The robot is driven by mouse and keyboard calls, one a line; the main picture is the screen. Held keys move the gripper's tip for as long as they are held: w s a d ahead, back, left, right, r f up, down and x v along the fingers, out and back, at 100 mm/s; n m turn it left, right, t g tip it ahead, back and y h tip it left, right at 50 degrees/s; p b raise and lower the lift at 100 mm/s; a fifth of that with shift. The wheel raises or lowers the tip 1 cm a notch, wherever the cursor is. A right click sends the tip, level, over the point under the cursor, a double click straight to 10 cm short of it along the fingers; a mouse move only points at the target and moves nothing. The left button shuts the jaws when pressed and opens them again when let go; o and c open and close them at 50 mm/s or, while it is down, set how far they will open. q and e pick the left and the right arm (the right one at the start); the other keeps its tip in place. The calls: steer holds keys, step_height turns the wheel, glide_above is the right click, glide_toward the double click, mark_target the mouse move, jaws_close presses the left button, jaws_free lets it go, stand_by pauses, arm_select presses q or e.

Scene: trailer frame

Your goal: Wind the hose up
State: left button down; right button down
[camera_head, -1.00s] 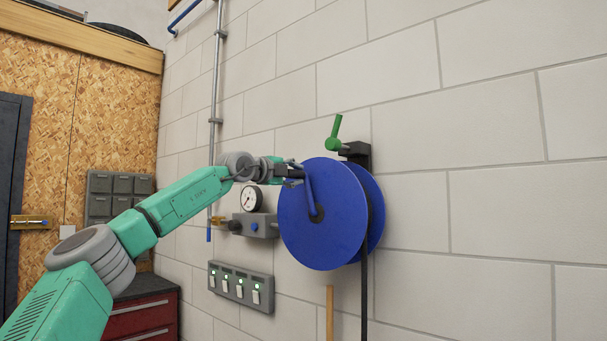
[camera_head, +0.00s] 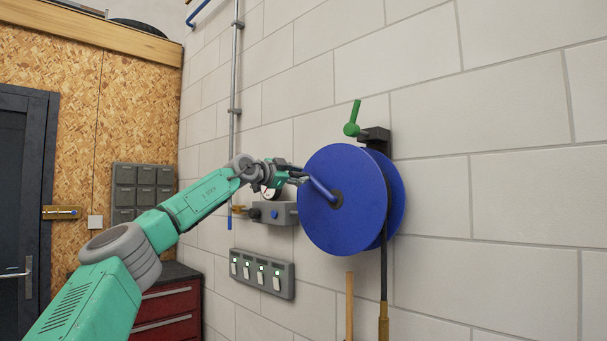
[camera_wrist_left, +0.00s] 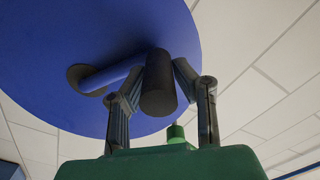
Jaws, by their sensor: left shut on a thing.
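The blue hose reel (camera_head: 352,215) is mounted on the block wall. Its blue crank arm (camera_head: 320,188) points up and left from the hub. The black hose (camera_head: 384,270) hangs straight down from the reel and ends in a brass-coloured nozzle (camera_head: 383,322), cut by the lower picture edge. My left gripper (camera_head: 299,178) is at the outer end of the crank. In the left wrist view, its fingers (camera_wrist_left: 157,78) are shut on the dark crank handle (camera_wrist_left: 158,92), one on each side, with the reel disc (camera_wrist_left: 60,50) behind. My right gripper is out of view.
A green lever (camera_head: 353,122) stands above the reel on a dark bracket. A grey valve box (camera_head: 283,213) and switch panel (camera_head: 262,274) are left of and below it. A wooden handle (camera_head: 349,305) stands below the reel. The wall to the right is clear.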

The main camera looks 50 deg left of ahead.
arm_select(q)
steer(key=shift+a+f+n, duration=0.3)
steer(key=shift+a+f, duration=0.05)
steer(key=shift+f, duration=0.05)
steer(key=shift+f, duration=0.1)
steer(key=c, duration=1.3)
jaws_free()
steer(key=shift+a, duration=0.1)
steer(key=shift+s+a+f, duration=0.1)
steer(key=shift+s+a, duration=0.15)
steer(key=shift+a, duration=0.15)
steer(key=s, duration=1)
steer(key=shift+s+d+f, duration=0.25)
steer(key=shift+s+f, duration=0.15)
